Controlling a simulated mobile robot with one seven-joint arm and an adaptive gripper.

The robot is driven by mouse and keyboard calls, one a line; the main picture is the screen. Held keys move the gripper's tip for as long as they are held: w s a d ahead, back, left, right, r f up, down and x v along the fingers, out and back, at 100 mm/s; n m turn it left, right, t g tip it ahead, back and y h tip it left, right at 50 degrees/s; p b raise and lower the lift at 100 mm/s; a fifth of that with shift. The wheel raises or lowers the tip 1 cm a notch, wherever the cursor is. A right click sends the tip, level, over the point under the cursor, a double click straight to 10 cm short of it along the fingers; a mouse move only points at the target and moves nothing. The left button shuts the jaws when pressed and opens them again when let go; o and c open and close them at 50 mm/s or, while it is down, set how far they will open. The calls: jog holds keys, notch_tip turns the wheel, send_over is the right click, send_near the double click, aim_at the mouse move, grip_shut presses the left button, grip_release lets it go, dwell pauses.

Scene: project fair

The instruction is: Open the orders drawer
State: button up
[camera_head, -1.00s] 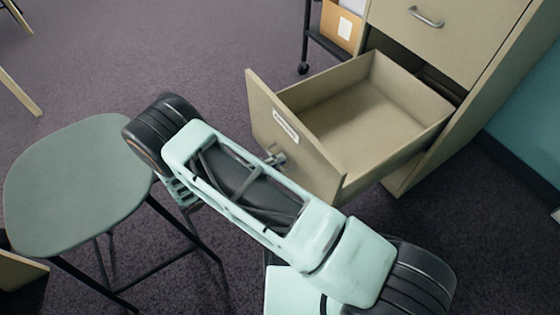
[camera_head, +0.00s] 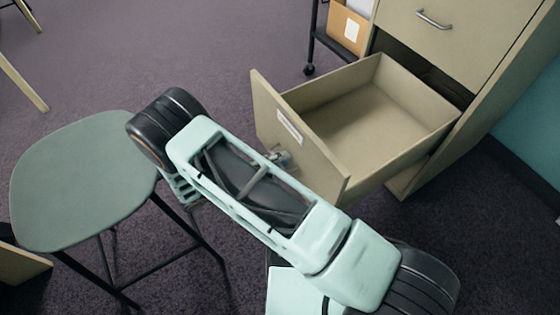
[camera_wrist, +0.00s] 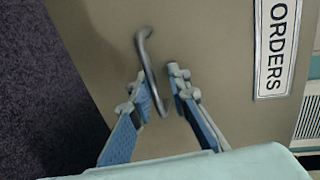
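The beige orders drawer (camera_head: 300,150) stands well out of its cabinet in the head view, and its inside is empty. Its front fills much of the wrist view, with a white "ORDERS" label (camera_wrist: 276,48) at the right. The grey bar handle (camera_wrist: 148,65) runs between the two fingers of my gripper (camera_wrist: 162,85). The fingers are apart, with a gap wider than the bar; the handle lies nearer the left finger. In the head view my arm hides most of the gripper, and part of the handle shows beside the arm.
The cabinet (camera_head: 470,30) has a closed drawer with a handle above the open one. A green-grey stool (camera_head: 75,180) stands at left, close to my arm. A dark wheeled cart (camera_head: 312,45) with a cardboard box (camera_head: 347,28) stands behind.

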aim_at(289, 143)
jog(key=o, duration=1.8)
jog(key=r, duration=0.8)
jog(key=shift+w+r, duration=0.15)
jog(key=shift+w, duration=0.1)
jog(key=shift+a+r, duration=0.1)
jog(key=shift+r, duration=0.6)
notch_tip(289, 143, down, 3)
jog(key=shift+s+a+f+y, duration=0.1)
jog(key=shift+s+a+y, duration=0.05)
jog(key=shift+y, duration=0.35)
jog(key=shift+c, duration=0.3)
jog(key=shift+s+a+p, duration=0.35)
jog(key=shift+a, duration=0.1)
jog(key=shift+c, duration=1.1)
jog(key=shift+s+a+r, duration=0.15)
jog(key=shift+s+r, duration=0.2)
jog(key=c, duration=0.8)
jog(key=shift+s+a+f, duration=0.1)
jog(key=shift+s+a, duration=0.1)
jog(key=c, duration=0.7)
jog(key=shift+g, duration=0.3)
jog(key=shift+s+f+p+v, duration=0.15)
jog(key=shift+f+v, duration=0.15)
jog(key=shift+v, duration=1.35)
jog(key=shift+s+f+p+v, duration=0.1)
jog(key=shift+f+p+v, duration=0.15)
jog(key=shift+v, duration=1.4)
jog(key=shift+s+f+p+v, duration=0.1)
jog(key=shift+f+v, duration=0.2)
jog(key=shift+v, duration=1.4)
